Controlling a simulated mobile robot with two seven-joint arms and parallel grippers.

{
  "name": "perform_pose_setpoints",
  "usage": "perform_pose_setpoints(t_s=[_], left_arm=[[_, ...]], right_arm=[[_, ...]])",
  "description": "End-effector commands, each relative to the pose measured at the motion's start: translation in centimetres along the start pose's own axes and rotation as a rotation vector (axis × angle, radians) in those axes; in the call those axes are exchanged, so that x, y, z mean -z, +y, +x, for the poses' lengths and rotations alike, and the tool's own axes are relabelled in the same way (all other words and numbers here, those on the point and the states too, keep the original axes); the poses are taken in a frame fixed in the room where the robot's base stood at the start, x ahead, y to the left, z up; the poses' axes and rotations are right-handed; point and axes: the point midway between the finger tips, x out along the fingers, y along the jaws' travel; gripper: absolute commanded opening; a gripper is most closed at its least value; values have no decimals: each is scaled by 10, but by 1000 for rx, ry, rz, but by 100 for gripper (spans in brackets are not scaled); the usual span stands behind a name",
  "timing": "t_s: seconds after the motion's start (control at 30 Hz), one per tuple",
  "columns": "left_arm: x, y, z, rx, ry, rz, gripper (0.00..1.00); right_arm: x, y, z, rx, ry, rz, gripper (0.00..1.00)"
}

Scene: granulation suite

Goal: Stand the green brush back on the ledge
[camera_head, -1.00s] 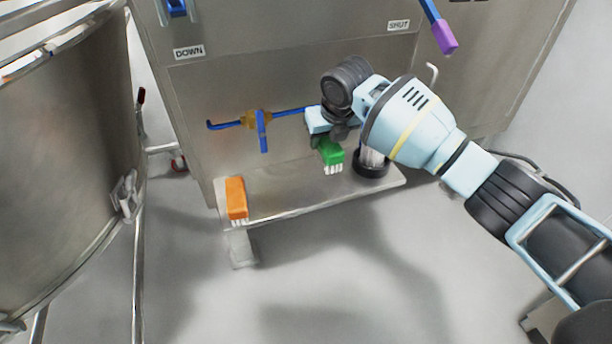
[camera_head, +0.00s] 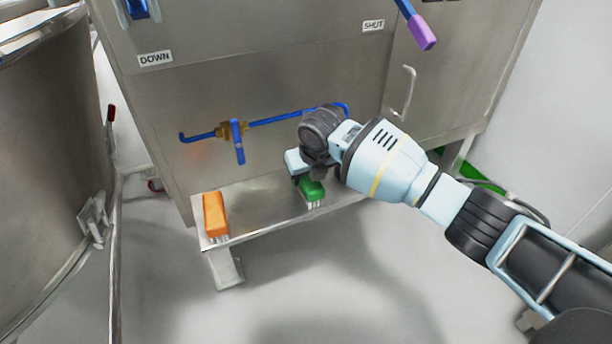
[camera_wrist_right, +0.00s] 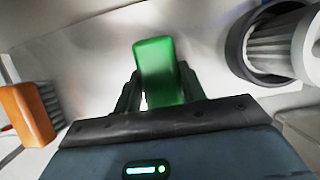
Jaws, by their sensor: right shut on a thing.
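The green brush (camera_head: 311,190) is at my right gripper (camera_head: 304,179), over the right half of the steel ledge (camera_head: 262,208). Its white bristles point down in the head view. In the right wrist view the green block (camera_wrist_right: 156,68) sits between the two dark fingers of my right gripper (camera_wrist_right: 160,90), which is shut on it. I cannot tell whether the bristles touch the ledge. My left gripper is not in view.
An orange brush (camera_head: 214,214) stands at the left end of the ledge; it also shows in the right wrist view (camera_wrist_right: 27,114). A blue-handled valve (camera_head: 237,140) is on the panel above.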

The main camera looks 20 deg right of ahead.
Motion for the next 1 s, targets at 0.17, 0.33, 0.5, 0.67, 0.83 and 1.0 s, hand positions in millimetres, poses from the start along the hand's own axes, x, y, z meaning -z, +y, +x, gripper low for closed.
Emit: perform_pose_setpoints(t_s=[0.17,0.33,0.5,0.67,0.83,1.0], left_arm=[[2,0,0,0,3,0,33],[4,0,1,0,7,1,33],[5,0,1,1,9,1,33],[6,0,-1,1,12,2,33],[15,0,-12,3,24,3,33],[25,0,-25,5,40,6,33]], right_arm=[[0,0,0,0,1,0,46],[0,0,0,0,1,0,62],[0,0,0,0,0,0,62],[-1,0,-5,0,-1,0,62],[-3,-1,-32,0,-5,0,62],[-3,0,-67,-1,-4,0,62]])
